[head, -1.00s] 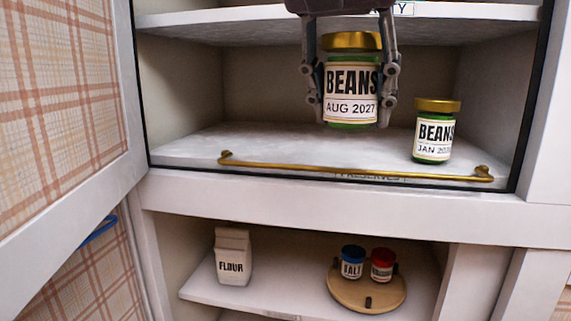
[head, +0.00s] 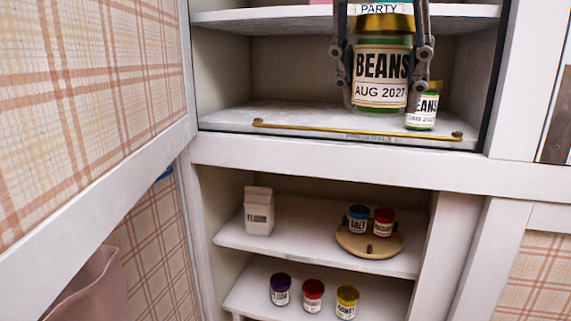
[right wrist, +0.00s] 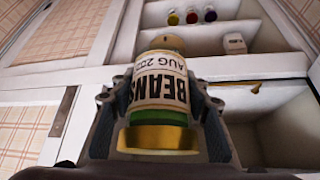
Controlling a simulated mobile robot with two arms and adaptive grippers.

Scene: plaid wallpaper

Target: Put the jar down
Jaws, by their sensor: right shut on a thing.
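The held jar (head: 381,72) has a gold lid and a label reading BEANS AUG 2027. My right gripper (head: 382,98) is shut on its sides, with the jar upright and in front of the upper cupboard opening. The right wrist view shows the same jar (right wrist: 160,90) upside down between the fingers (right wrist: 163,100). A second green BEANS jar (head: 421,112) stands on the preserves shelf (head: 300,115), partly hidden behind the held jar and a finger. My left gripper is not in view.
A brass rail (head: 350,133) runs along the shelf's front edge; the shelf left of the second jar is clear. Below are a flour carton (head: 258,212), a round wooden board (head: 368,243) with two small jars, and three lidded jars (head: 313,295). An open plaid door (head: 90,110) stands left.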

